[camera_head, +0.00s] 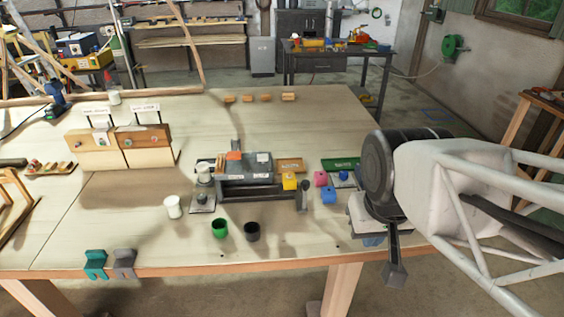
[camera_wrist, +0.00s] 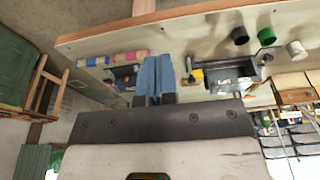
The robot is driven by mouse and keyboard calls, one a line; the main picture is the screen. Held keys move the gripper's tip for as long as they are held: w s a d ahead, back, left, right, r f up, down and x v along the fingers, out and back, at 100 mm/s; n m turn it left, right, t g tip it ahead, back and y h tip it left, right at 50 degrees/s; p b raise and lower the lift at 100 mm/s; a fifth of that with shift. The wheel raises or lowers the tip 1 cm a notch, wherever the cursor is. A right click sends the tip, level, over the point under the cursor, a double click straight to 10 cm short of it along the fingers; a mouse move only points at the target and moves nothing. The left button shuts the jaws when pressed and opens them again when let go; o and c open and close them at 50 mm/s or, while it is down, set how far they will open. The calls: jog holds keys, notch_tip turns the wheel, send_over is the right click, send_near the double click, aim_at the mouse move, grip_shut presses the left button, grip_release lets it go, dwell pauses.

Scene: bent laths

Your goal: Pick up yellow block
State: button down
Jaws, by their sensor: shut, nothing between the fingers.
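The yellow block (camera_head: 290,181) is small and sits at the right front corner of a grey, vise-like device (camera_head: 248,187) on the workbench. In the wrist view a small yellow patch that looks like this block (camera_wrist: 197,74) shows right of the fingers, beside the dark device. My gripper (camera_wrist: 153,62) is shut and empty, its blue-grey fingers together. In the head view my gripper (camera_head: 372,240) is at the bench's right front edge, well to the right of the block and apart from it. My arm hides part of the bench there.
A pink block (camera_head: 321,178) and a blue block (camera_head: 328,196) stand just right of the yellow one. A grey lever (camera_head: 303,195) rises close beside it. A green cup (camera_head: 219,228) and black cup (camera_head: 252,231) stand in front. Bare bench (camera_head: 300,235) lies right of the cups.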

dwell(0.3)
jog(key=shift+c, duration=2.4)
grip_release()
jog(key=n+g, duration=0.2)
jog(key=n, duration=1.2)
send_over(292, 176)
jog(key=s+d, duration=0.3)
jog(key=s, duration=0.7)
notch_tip(292, 176, down, 5)
jog(key=w+a+f+n, duration=0.1)
jog(key=w+f, duration=0.1)
jog(key=w, duration=0.1)
jog(key=w+a+f+n, duration=0.1)
jog(key=w+f+n, duration=0.1)
jog(key=w, duration=0.1)
jog(key=w+a+f+n, duration=0.1)
jog(key=w+f, duration=0.2)
jog(key=shift+w+n+g, duration=0.3)
jog(key=shift+w, duration=0.05)
jog(key=shift+w+f, duration=0.15)
